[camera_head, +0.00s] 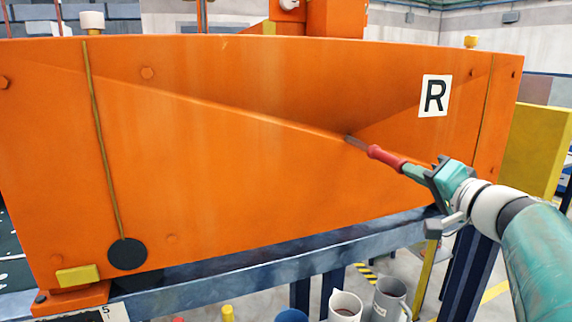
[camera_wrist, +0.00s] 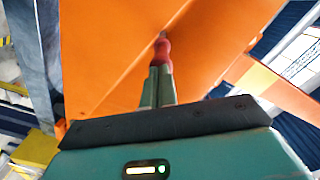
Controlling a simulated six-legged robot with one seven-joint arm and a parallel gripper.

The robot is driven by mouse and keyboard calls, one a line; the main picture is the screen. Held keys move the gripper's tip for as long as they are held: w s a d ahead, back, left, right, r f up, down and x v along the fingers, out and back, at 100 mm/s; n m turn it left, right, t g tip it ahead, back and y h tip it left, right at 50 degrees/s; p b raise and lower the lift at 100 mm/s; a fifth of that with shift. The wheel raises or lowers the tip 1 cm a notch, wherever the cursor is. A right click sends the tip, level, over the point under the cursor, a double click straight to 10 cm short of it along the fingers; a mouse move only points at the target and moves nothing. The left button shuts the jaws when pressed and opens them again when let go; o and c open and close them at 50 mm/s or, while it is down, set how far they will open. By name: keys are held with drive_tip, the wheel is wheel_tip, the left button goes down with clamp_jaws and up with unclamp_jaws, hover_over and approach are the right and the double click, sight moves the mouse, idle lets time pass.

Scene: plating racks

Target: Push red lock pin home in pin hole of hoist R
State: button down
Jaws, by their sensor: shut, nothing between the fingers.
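The red lock pin (camera_head: 386,157) stands out from the orange face of hoist R (camera_head: 250,180), its grey metal end against the panel near the middle right. The pin hole itself is hidden behind that end. My gripper (camera_head: 408,169) comes in from the lower right, its closed fingers lined up with the pin's outer end. In the wrist view the shut fingertips (camera_wrist: 161,70) are right at the red pin (camera_wrist: 163,50), with its grey end beyond it on the orange surface. I cannot tell how deep the pin sits.
A white label with a black R (camera_head: 434,96) is on the panel, up and right of the pin. A blue-grey beam (camera_head: 260,270) runs below the hoist. Mugs (camera_head: 388,298) stand lower down. A yellow block (camera_head: 537,150) is at right.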

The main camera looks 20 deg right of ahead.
sight(391, 162)
drive_tip(key=shift+w, duration=0.55)
drive_tip(key=shift+w+a, duration=0.15)
drive_tip(key=shift+w, duration=4.6)
idle(0.6)
drive_tip(key=shift+s, duration=1.5)
drive_tip(key=shift+s, duration=0.15)
